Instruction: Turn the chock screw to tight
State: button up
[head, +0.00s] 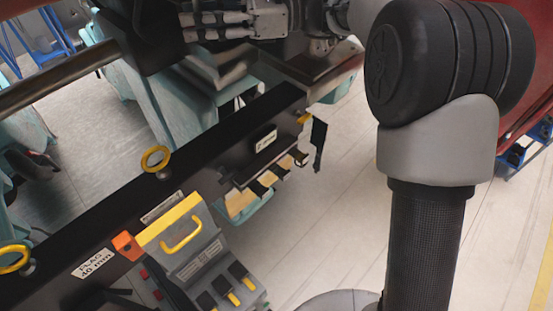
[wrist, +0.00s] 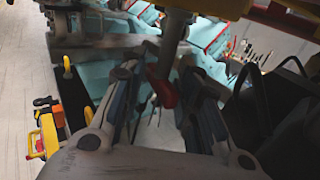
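My gripper (wrist: 160,75) shows in the wrist view with its two fingers spread apart. A red piece (wrist: 164,93) shows in the gap between the fingers, apart from both as far as I can see. Thin dark rods show below it. I cannot tell whether this red piece belongs to the chock screw. No part is clearly recognisable as the chock screw in either view.
A long black beam (head: 100,205) with yellow rings (head: 156,159) crosses the head view. A grey box with a yellow handle (head: 181,235) hangs at its near side. Pale floor (head: 335,200) is open right of the beam.

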jog(key=m+t+b, duration=0.1)
jog(key=t+b, duration=0.1)
jog(key=m+t+b, duration=0.2)
jog(key=t+b, duration=0.1)
jog(key=m+t+b, duration=0.1)
jog(key=t+b, duration=0.1)
jog(key=shift+s+f+m+t+b, duration=0.15)
jog(key=shift+f+m+t+b, duration=0.15)
jog(key=shift+m, duration=0.1)
jog(key=m+t+h+b, duration=0.2)
jog(key=t, duration=0.2)
jog(key=m+t+h+b, duration=0.1)
jog(key=m+t+b, duration=0.2)
jog(key=shift+a+r+m+t+h+b, duration=0.1)
jog(key=shift+r+m+t+h+b, duration=0.1)
jog(key=shift+m+t+h+b, duration=0.15)
jog(key=v, duration=1.7)
jog(key=s+f+n+g+h+b, duration=0.1)
jog(key=s+f+n+b, duration=0.1)
jog(key=f, duration=0.5)
jog(key=s+d+f+n+g+h+b, duration=0.1)
jog(key=f+n+b, duration=0.3)
jog(key=f, duration=0.4)
jog(key=s+f+n+g+h+b, duration=0.1)
jog(key=s+f+n+h+b, duration=0.1)
jog(key=f, duration=0.6)
jog(key=shift+s+d+f+n+g+b, duration=0.25)
jog(key=shift+s+d+n+g+b, duration=0.1)
jog(key=shift+n+b, duration=0.45)
